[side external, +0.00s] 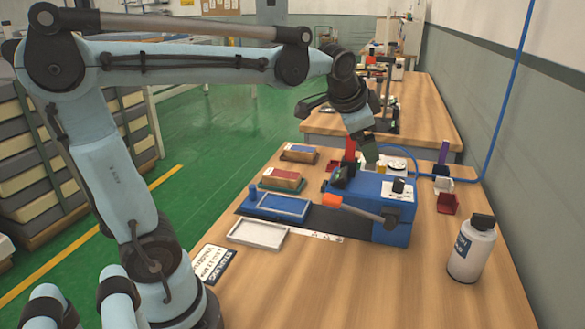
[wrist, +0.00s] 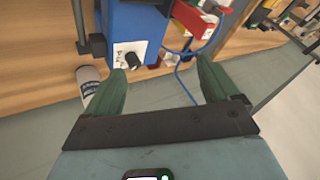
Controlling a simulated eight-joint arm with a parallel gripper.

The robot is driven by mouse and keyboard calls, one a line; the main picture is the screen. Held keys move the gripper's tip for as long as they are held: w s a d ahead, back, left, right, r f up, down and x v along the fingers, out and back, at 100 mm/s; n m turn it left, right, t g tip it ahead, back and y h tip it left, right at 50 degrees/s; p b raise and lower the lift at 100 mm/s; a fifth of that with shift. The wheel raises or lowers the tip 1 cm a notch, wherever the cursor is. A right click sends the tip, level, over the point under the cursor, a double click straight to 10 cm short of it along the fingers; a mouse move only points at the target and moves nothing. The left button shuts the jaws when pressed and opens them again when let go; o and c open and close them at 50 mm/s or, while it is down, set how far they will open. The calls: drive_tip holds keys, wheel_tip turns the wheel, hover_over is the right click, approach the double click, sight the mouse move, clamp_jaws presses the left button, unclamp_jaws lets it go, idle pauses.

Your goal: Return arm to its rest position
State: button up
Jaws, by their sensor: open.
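My gripper (wrist: 155,88) is open and empty in the wrist view, with its two green fingers spread apart. In the side external view my gripper (side external: 368,150) hangs above the blue machine (side external: 375,198), at the end of my raised arm. A blue tray (side external: 283,205) sits on the dark strip to the left of the machine, and a white tray (side external: 258,233) lies in front of it. The machine also shows in the wrist view (wrist: 133,28), beyond the left finger. I cannot tell the exact gap between my gripper and the machine.
A white bottle (side external: 472,250) stands at the table's right. Two brush-like blocks (side external: 283,179) lie at the table's left edge. A dark red bin (side external: 448,203) and a blue cable (side external: 508,92) are to the right.

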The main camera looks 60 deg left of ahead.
drive_tip(key=s+d+f+n+h, duration=0.2)
drive_tip(key=s+d+f+n, duration=0.2)
drive_tip(key=s, duration=0.9)
drive_tip(key=d+f, duration=0.3)
drive_tip(key=f, duration=0.2)
drive_tip(key=shift+d+f+t+h, duration=0.15)
drive_tip(key=shift+f+t+h, duration=0.15)
drive_tip(key=shift+f, duration=0.05)
